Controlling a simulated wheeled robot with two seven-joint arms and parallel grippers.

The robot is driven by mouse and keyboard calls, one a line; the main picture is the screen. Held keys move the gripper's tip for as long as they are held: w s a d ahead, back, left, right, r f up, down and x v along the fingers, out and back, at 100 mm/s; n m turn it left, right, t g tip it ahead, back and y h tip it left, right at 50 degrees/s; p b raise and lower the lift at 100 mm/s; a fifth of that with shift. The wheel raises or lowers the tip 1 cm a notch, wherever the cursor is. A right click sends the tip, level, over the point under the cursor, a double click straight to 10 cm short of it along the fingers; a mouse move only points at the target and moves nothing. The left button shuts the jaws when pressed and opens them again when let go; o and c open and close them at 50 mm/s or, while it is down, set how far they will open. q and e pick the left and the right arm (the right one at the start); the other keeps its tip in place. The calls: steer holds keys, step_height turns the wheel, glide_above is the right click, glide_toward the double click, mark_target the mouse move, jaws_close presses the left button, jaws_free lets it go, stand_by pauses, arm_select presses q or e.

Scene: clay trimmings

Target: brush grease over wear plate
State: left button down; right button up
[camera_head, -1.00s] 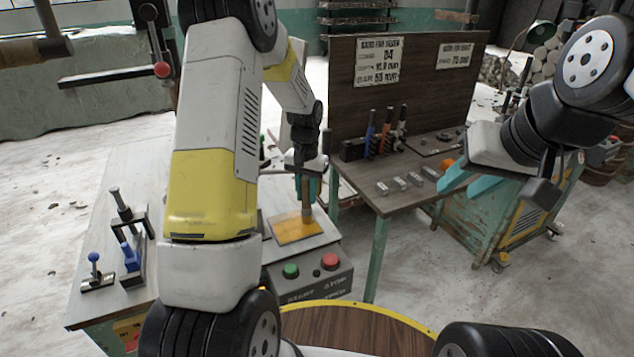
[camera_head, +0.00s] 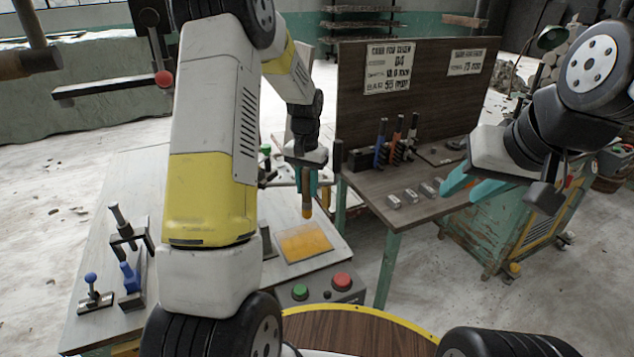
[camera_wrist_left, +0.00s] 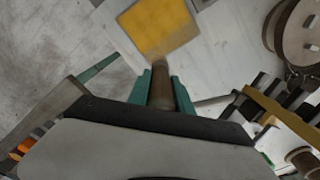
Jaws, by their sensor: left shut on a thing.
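My left gripper (camera_head: 307,184) is shut on the brush (camera_head: 306,204), a brown-handled tool with an orange-yellow lower end pointing down. The brush also shows between the teal fingers in the left wrist view (camera_wrist_left: 161,92). The wear plate (camera_head: 303,243) lies on the white table and bears a yellow-orange layer of grease over most of its face. It also shows at the top of the left wrist view (camera_wrist_left: 158,25). The brush end is above the plate's far right edge and looks apart from it.
A control box with a green button (camera_head: 300,291) and a red button (camera_head: 342,281) stands at the table's near edge. Blue-handled clamps (camera_head: 130,277) stand at the left. The dark bench (camera_head: 425,205) behind holds several metal blocks and upright tools.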

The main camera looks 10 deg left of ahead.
mark_target(306, 169)
arm_select(q)
steer(key=shift+r, duration=2.5)
